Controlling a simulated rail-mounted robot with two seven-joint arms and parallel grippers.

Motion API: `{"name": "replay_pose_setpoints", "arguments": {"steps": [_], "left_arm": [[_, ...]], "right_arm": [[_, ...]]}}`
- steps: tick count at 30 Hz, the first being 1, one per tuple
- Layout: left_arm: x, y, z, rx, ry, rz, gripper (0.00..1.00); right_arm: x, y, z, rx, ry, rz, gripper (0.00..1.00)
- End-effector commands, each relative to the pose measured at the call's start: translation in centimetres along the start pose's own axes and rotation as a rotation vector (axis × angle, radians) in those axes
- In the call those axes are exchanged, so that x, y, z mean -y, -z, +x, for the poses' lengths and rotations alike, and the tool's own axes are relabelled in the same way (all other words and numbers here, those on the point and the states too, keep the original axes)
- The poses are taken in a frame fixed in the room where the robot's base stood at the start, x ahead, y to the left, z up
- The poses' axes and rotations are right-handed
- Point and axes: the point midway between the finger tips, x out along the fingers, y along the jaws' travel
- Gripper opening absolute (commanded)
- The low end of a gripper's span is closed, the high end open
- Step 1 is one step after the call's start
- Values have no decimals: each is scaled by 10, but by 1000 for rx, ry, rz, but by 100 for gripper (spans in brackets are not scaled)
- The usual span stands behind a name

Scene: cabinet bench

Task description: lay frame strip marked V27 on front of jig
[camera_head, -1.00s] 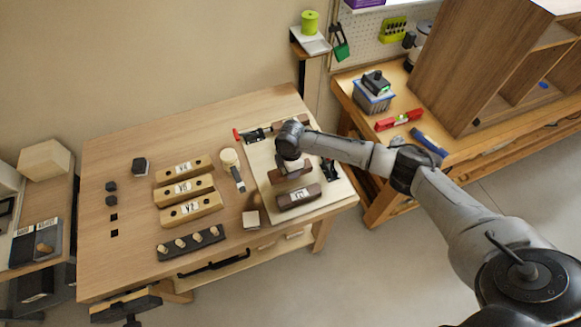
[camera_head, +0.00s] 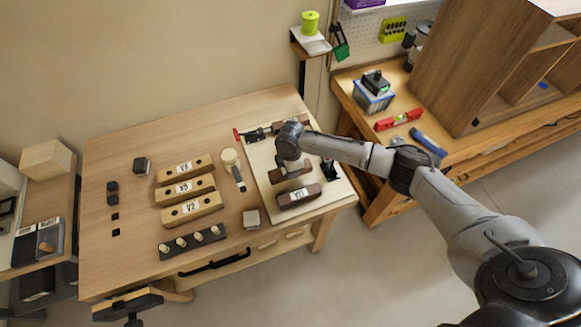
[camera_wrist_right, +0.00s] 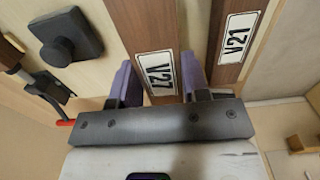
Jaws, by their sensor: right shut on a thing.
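The dark brown strip marked V27 (camera_wrist_right: 140,25) runs between the two purple fingers of my right gripper (camera_wrist_right: 158,88) in the right wrist view. The gripper is shut on it. In the head view the wrist partly covers this strip (camera_head: 293,172), which is over the pale jig board (camera_head: 335,190); I cannot tell whether it touches the board. A second brown strip marked V21 (camera_wrist_right: 232,45) lies beside it to the right in the wrist view, and nearer the bench front in the head view (camera_head: 299,196). My left gripper is not in view.
Pale wooden blocks with labels (camera_head: 190,190) lie left of the board. A dark peg strip (camera_head: 192,243) and a small grey block (camera_head: 251,218) are near the bench front. A dark square knob-like part (camera_wrist_right: 70,38) sits left of the gripper in the wrist view.

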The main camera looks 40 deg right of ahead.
Motion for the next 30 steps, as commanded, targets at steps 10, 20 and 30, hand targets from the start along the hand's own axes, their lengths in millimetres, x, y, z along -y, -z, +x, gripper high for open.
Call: {"name": "replay_pose_setpoints", "arguments": {"steps": [10,20,30], "left_arm": [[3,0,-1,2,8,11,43],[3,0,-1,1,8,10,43],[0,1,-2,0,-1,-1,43]], "right_arm": [[0,0,6,0,1,1,16],[0,0,7,0,0,0,16],[0,0,9,0,0,0,16]]}}
